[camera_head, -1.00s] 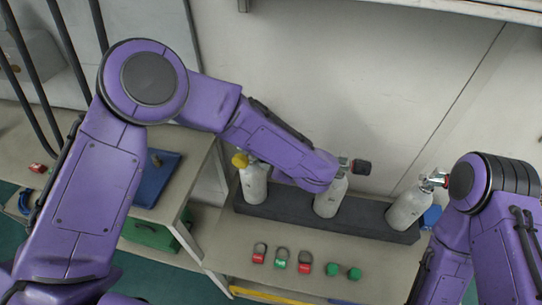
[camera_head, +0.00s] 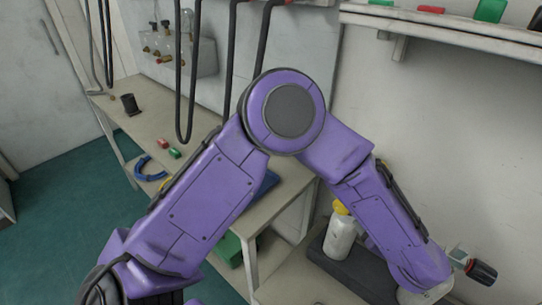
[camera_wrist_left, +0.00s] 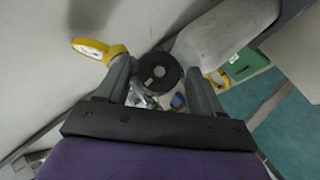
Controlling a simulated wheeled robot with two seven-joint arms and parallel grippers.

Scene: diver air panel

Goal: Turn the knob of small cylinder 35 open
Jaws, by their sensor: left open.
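In the left wrist view, my left gripper (camera_wrist_left: 155,66) is open, with one finger on each side of a round black knob (camera_wrist_left: 158,73). I cannot tell whether either finger touches it. A metal valve shows below the knob, and a pale cylinder body (camera_wrist_left: 225,32) is at the upper right. In the head view, a black knob with a red rim (camera_head: 482,271) on a silver valve (camera_head: 457,257) sticks out past my left arm. That arm hides its cylinder and my left gripper. No number 35 is readable. My right gripper is not in view.
A white cylinder (camera_head: 340,240) with a yellow top (camera_head: 341,208) stands left of my forearm in a dark rack (camera_head: 318,252). A yellow part (camera_wrist_left: 90,47) lies close to the left finger in the wrist view. A shelf (camera_head: 440,35) runs along the upper right wall.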

